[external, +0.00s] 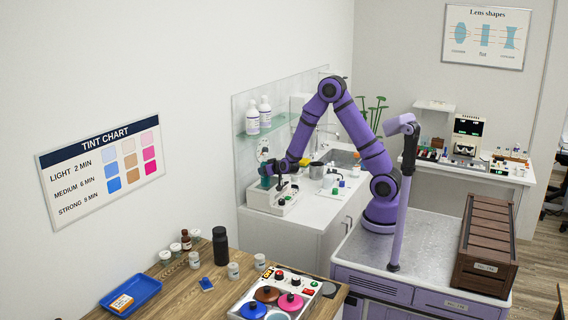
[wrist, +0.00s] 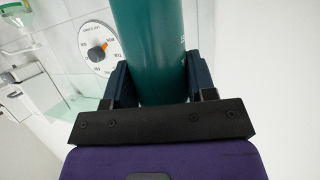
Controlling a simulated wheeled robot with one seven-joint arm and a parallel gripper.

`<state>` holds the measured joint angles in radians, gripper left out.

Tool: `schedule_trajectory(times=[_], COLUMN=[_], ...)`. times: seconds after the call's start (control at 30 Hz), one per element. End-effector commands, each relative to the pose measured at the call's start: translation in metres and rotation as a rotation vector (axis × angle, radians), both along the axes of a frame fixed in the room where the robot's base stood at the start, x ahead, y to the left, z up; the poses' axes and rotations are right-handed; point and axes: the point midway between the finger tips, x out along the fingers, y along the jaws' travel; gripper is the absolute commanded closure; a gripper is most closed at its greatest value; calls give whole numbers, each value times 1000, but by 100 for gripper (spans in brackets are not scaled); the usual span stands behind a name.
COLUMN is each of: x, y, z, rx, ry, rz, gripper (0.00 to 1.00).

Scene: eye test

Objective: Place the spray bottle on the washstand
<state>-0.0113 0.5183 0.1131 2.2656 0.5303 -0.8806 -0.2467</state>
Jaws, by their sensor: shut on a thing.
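My gripper (external: 270,171) is shut on a teal bottle (wrist: 152,45), which I take to be the spray bottle. In the external view the teal bottle (external: 265,182) is small and partly hidden by my gripper. It is near the wall, over the left end of the washstand (external: 318,208), a white counter with a sink (external: 345,158). I cannot tell whether the bottle touches anything below.
A white device (external: 272,199) stands on the counter just below my gripper. Small bottles and a metal cup (external: 316,170) stand right of it. A glass shelf (external: 268,126) with two white bottles is above. A round dial (wrist: 98,48) is on the tiled wall.

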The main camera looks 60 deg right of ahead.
Motion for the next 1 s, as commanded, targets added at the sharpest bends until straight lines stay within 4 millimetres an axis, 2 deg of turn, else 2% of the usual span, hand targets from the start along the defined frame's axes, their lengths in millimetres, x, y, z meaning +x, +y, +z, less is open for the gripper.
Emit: schedule_trajectory(times=[0.23, 0.57, 0.87, 1.0], x=[1, 0, -5, -13], y=[0, -3, -76, -123], z=[9, 53, 51, 51], rx=[0, 0, -2, -2], ry=[-2, -2, -5, -5], rz=[1, -3, -84, -137], gripper=[82, 82, 82, 82])
